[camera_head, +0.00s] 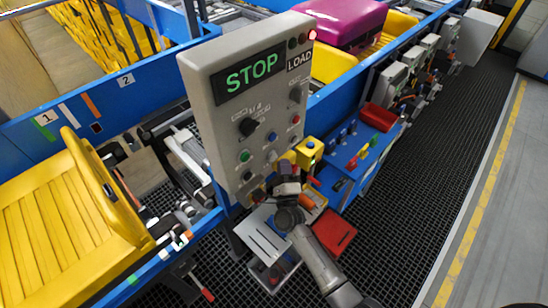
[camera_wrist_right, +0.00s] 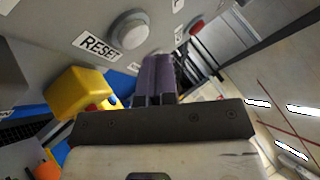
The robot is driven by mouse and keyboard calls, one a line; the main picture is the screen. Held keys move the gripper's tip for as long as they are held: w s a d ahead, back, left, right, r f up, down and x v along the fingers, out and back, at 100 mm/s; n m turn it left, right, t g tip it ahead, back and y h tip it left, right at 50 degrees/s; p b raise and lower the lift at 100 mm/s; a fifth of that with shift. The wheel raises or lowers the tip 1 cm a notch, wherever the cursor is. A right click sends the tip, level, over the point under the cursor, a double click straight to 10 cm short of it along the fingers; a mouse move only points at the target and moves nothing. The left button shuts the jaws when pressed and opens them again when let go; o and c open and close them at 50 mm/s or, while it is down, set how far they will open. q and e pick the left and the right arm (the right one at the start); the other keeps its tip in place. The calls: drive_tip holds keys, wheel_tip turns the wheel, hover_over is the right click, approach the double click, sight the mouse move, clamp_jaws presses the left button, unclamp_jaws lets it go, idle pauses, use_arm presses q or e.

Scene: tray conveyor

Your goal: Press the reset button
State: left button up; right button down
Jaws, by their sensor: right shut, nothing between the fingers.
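The grey control panel (camera_head: 218,130) with a lit green STOP display stands at the middle of the head view. In the right wrist view, the pale round reset button (camera_wrist_right: 130,32) is on the panel beside a RESET label. I cannot clearly single it out in the head view. My right gripper (camera_head: 287,188) is low at the panel's right side. In the right wrist view its dark purple fingers (camera_wrist_right: 155,80) are together and empty, a little below the reset button. Whether they touch the panel I cannot tell. My left gripper is not in view.
A yellow box (camera_head: 308,152) sits beside the panel's lower right edge, close to my right gripper; it also shows in the right wrist view (camera_wrist_right: 75,92). A yellow tray (camera_head: 60,215) lies on the blue conveyor at left. A magenta case (camera_head: 345,18) is behind the panel.

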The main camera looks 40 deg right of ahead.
drive_tip(key=shift+w, duration=0.1)
drive_tip(key=shift+w, duration=0.1)
drive_tip(key=shift+w+b, duration=0.2)
drive_tip(key=shift+b, duration=0.1)
idle(0.5)
